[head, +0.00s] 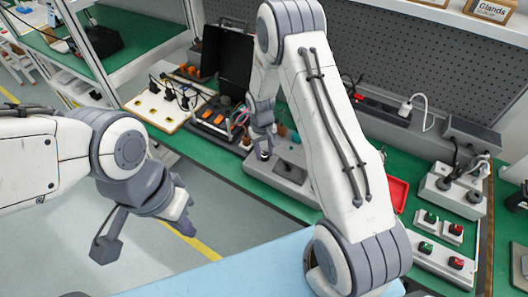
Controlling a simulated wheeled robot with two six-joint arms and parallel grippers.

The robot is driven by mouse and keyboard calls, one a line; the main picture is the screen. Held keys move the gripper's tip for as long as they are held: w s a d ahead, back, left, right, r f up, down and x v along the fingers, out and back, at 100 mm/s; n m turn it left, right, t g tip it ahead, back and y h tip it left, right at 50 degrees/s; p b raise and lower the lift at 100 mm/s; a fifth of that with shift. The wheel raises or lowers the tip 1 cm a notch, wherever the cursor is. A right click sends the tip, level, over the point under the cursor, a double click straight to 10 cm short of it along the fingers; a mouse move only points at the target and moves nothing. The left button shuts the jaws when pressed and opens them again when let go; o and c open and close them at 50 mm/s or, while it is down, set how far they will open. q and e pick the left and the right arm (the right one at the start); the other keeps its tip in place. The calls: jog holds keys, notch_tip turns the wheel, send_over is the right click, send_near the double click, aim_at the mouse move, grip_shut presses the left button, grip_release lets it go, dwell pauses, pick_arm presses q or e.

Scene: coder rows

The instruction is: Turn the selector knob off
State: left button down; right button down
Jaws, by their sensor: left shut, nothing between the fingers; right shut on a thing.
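The selector knob (264,156) is a small dark knob on top of a low grey box (287,171) on the green bench. My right gripper (263,148) reaches down over the box's left end and is shut on the knob. The gripper partly hides the knob, and its setting is too small to read. My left gripper (188,226) is shut and empty, out in front of the bench over the floor, well apart from the box.
An open black case (228,55) and a white board with plugs (158,107) stand left of the box. A red tray (398,193), green and red push-buttons (441,226) and a socket block (452,190) are at right. A pegboard (400,62) stands behind.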

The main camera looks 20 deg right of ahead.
aim_at(263, 154)
jog(key=shift+n, duration=0.4)
jog(key=shift+c, duration=2.3)
grip_release()
notch_tip(263, 154, up, 11)
jog(key=b, duration=0.2)
jog(key=shift+a+f, duration=0.2)
jog(key=shift+a, duration=0.05)
jog(key=shift+s, duration=0.1)
